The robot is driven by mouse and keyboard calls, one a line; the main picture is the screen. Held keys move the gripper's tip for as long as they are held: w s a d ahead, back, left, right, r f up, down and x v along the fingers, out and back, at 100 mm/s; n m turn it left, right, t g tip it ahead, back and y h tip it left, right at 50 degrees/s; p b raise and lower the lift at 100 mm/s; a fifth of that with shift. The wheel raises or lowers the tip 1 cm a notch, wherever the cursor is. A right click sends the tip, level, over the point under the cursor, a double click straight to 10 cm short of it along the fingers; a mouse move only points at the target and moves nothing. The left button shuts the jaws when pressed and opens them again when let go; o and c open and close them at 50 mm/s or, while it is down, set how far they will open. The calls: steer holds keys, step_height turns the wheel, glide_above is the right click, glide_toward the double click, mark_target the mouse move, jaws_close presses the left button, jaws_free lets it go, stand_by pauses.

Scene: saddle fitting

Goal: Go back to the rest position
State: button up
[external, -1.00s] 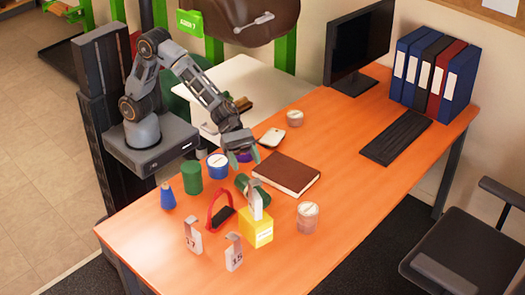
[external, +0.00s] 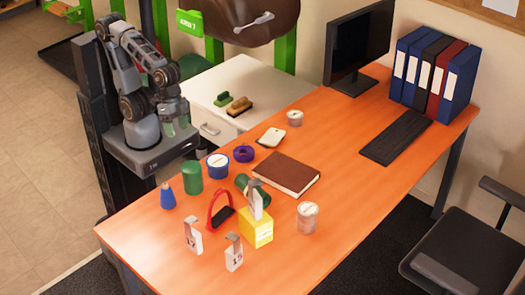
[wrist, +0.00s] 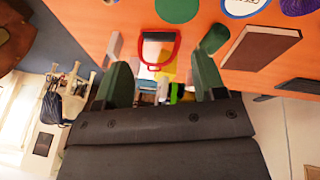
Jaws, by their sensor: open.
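My gripper (external: 175,127) is folded back close to my arm's base, at the left of the orange table in the external view. Its green-tipped fingers stand apart with nothing between them in the wrist view (wrist: 163,85). The arm is bent up over its base and the gripper is clear of the table. The wrist view looks across the table, which appears upside down, with a red-framed thing (wrist: 160,50) beyond the fingers.
The orange table (external: 350,200) carries a green cylinder (external: 192,177), a blue spool (external: 218,167), a purple ring (external: 243,153), a brown book (external: 286,174), a yellow box (external: 257,228) and a keyboard (external: 396,138). Two brushes lie on the white cabinet (external: 240,75).

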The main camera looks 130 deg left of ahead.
steer(key=shift+s+a+f+m+y, duration=0.1)
steer(key=shift+s+a+m+y, duration=0.7)
steer(key=shift+s+a+m, duration=0.35)
steer(key=shift+w+d, duration=0.1)
